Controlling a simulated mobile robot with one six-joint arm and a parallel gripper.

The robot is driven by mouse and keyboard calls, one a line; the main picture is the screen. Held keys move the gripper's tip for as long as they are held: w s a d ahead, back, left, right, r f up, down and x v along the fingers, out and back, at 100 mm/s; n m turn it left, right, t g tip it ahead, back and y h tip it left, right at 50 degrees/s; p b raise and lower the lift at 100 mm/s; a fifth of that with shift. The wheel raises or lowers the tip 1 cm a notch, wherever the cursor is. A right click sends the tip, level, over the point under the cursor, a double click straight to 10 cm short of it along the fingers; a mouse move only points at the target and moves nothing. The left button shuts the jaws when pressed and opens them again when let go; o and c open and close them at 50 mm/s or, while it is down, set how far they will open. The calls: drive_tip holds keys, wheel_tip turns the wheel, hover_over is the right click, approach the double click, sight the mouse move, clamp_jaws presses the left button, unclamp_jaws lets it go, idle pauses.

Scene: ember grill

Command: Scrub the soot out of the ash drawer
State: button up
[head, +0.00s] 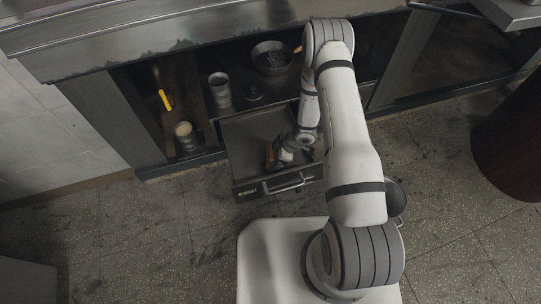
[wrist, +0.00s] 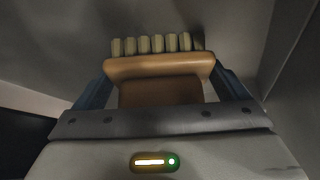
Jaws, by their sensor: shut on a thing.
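The ash drawer (head: 243,131) is pulled out below the grill, with a bar handle (head: 287,183) on its front. My gripper (head: 278,153) is down inside the drawer, shut on a scrub brush (head: 269,155). In the wrist view the brush (wrist: 160,66) has a brown wooden body and a row of pale bristle tufts (wrist: 152,45) pointing away from my gripper (wrist: 160,92). Grey drawer metal with darker smudges lies beyond the bristles. I cannot tell whether the bristles touch it. My arm hides the drawer's right part in the head view.
A metal canister (head: 219,90) and a dark bowl (head: 271,57) stand on the shelf behind the drawer. A tin (head: 185,136) and a yellow-handled tool (head: 165,100) are in the left bay. A dark red drum (head: 513,140) stands at right.

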sight(271, 152)
drive_tip(key=shift+w+d+r+p, duration=0.1)
drive_tip(key=shift+w+d+p, duration=0.15)
drive_tip(key=shift+d, duration=0.5)
drive_tip(key=shift+w+d+p, duration=0.2)
drive_tip(key=shift+d, duration=0.6)
drive_tip(key=shift+f, duration=0.2)
drive_tip(key=shift+s+a+f+b, duration=0.1)
drive_tip(key=shift+s+a, duration=0.15)
drive_tip(key=shift+a, duration=0.5)
drive_tip(key=shift+s+a+f+b, duration=0.1)
drive_tip(key=shift+s+a, duration=0.15)
drive_tip(key=shift+a, duration=0.45)
drive_tip(key=shift+s+a+b, duration=0.1)
drive_tip(key=shift+s+a, duration=0.15)
drive_tip(key=shift+a, duration=0.5)
drive_tip(key=shift+c, duration=0.4)
wheel_tip(271, 152, up, 6)
drive_tip(key=p, duration=0.5)
drive_tip(key=shift+w+r, duration=0.1)
drive_tip(key=shift+w, duration=0.05)
drive_tip(key=shift+r+p, duration=1.3)
drive_tip(key=shift+r, duration=0.2)
